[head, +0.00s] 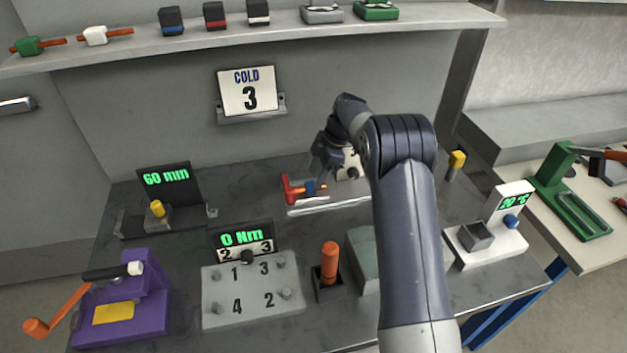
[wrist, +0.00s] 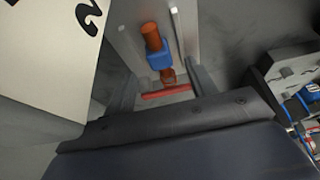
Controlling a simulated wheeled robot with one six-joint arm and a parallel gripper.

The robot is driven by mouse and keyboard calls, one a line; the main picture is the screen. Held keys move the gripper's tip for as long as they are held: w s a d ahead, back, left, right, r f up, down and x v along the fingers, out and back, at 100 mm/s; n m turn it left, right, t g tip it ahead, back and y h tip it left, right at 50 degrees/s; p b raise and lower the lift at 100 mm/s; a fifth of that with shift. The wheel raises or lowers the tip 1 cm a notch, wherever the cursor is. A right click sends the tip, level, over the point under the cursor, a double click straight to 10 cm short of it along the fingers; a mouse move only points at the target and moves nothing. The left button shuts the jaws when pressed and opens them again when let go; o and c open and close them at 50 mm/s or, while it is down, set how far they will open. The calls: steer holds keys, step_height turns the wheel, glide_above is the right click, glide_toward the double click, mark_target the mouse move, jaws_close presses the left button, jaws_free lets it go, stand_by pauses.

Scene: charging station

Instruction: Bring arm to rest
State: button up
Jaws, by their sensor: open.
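My arm (head: 408,230) reaches up from the lower right and bends over at the elbow. My gripper (head: 322,172) hangs down over the middle of the bench and is open. Close by its fingers is a small tool-like piece (head: 308,188) with a red bar, a blue collar and an orange end, at a pale tray (head: 330,206). In the wrist view the same piece (wrist: 158,48) lies beyond the gripper's dark body, between pale rails. I cannot tell whether the fingers touch it.
On the bench are a 60 mm gauge (head: 168,188), a numbered plate (head: 252,292), a purple crank press (head: 120,300), an orange-handled tool (head: 329,262) and a 20 °C unit (head: 490,240). A shelf (head: 260,40) runs along the back above a COLD 3 sign (head: 250,92).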

mark_target(311, 185)
steer(key=v, duration=0.7)
steer(key=shift+r, duration=0.3)
steer(key=x, duration=1)
steer(key=shift+s+f+p, duration=0.1)
steer(key=shift+f+p, duration=0.25)
steer(key=shift+p, duration=0.05)
steer(key=shift+r+p, duration=1.35)
steer(key=shift+r, duration=0.3)
steer(key=shift+f, duration=0.15)
